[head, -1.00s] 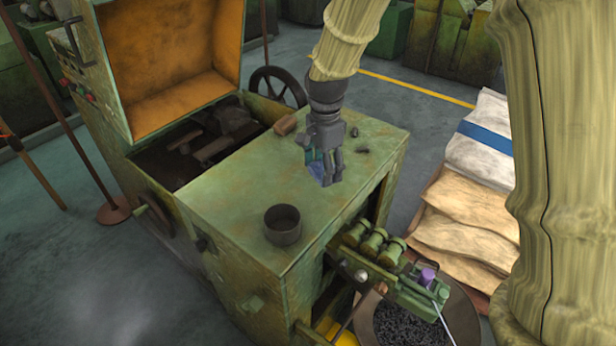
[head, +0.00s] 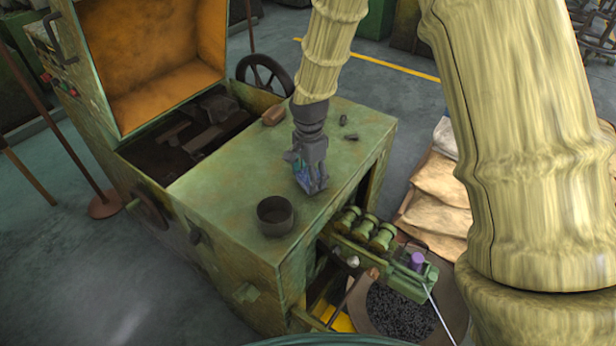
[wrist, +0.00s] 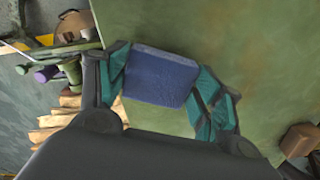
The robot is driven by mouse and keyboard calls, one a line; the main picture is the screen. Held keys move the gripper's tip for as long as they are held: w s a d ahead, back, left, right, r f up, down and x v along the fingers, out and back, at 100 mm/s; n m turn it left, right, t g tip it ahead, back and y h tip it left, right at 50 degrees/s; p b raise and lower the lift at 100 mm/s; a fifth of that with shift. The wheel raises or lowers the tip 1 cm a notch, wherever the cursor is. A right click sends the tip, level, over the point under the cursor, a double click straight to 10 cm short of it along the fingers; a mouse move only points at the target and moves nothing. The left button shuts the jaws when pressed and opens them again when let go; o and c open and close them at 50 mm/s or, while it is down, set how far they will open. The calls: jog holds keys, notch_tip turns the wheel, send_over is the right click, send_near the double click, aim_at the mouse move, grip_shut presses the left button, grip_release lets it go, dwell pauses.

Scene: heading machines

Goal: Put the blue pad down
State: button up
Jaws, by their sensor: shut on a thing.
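In the head view my gripper (head: 309,178) points down over the green machine top (head: 233,172), right of the dark round cup. It is shut on the pad, of which only a little blue (head: 304,175) shows between the fingers. I cannot tell whether the pad touches the top or hangs just above it.
The dark cup (head: 275,216) stands near the front edge. A brown block (head: 273,116) and two small dark pieces (head: 347,130) lie toward the back. An open bay (head: 185,140) lies left, and a roller unit (head: 370,235) juts out right. Bare top surrounds the gripper.

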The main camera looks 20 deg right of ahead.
jog(key=shift+w+f, duration=0.15)
jog(key=shift+f, duration=0.35)
jog(key=shift+w+f, duration=0.15)
jog(key=shift+f, duration=0.35)
jog(key=shift+s+r, duration=0.1)
jog(key=shift+s, duration=0.1)
jog(key=o, duration=1.3)
jog(key=shift+w+f, duration=0.1)
jog(key=shift+f, duration=0.1)
jog(key=shift+c, duration=0.2)
notch_tip(320, 180, up, 12)
jog(key=b, duration=0.4)
jog(key=shift+r, duration=0.15)
